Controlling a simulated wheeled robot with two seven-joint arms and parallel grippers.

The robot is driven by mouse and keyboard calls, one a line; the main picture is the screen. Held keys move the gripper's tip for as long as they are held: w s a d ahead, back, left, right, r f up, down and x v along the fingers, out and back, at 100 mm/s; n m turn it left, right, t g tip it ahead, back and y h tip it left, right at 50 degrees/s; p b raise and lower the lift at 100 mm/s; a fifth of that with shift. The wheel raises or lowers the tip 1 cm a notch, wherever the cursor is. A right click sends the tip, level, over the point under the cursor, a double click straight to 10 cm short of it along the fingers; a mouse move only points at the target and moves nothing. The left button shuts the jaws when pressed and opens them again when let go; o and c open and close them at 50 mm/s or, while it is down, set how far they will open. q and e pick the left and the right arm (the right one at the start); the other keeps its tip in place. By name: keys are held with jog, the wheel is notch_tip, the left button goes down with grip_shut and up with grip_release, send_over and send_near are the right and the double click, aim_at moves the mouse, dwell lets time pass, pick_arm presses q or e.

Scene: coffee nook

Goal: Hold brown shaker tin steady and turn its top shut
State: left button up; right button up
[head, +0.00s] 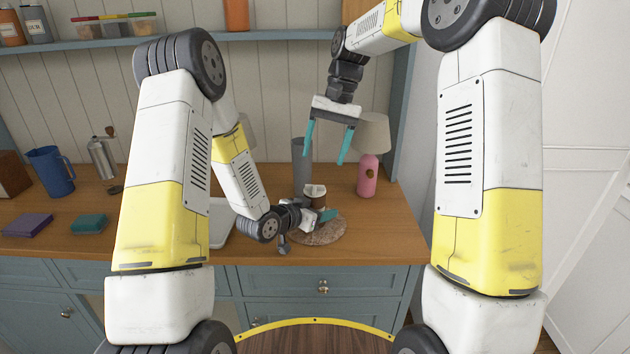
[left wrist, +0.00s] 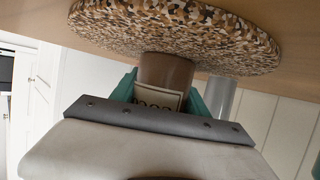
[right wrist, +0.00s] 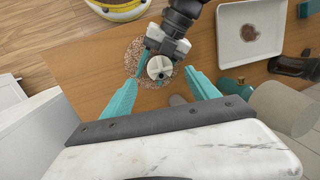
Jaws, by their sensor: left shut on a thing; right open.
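The brown shaker tin (head: 314,202) stands upright on a round speckled mat (head: 333,234) on the counter. In the left wrist view the tin (left wrist: 166,72) is between my teal fingers, with a pale label on its side. Its whitish top (head: 314,189) has a raised bar across it, seen from above in the right wrist view (right wrist: 159,67). My left gripper (head: 324,214) is shut on the tin's body from the side. My right gripper (head: 325,160) is open and empty, pointing down above the tin, apart from its top. I cannot tell how tightly the top sits.
A tall grey cylinder (head: 299,165) stands close behind the tin. A pink bottle-shaped thing (head: 367,178) stands to the right. A white tray (right wrist: 226,35) lies beside the left arm. A blue jug (head: 51,172) and two boxes are far left.

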aim_at(315, 188)
jog(key=f+n+h, duration=0.1)
jog(key=f+n, duration=0.2)
jog(key=n, duration=0.8)
jog(key=a+f+n, duration=0.1)
jog(key=f+n, duration=0.2)
jog(key=n, duration=0.9)
jog(key=a+f+n+t+h, duration=0.1)
jog(key=f+n, duration=0.1)
jog(key=n, duration=1)
jog(key=shift+w+a+f+h, duration=0.2)
jog(key=shift+w+f+h, duration=0.1)
jog(key=shift+f, duration=0.1)
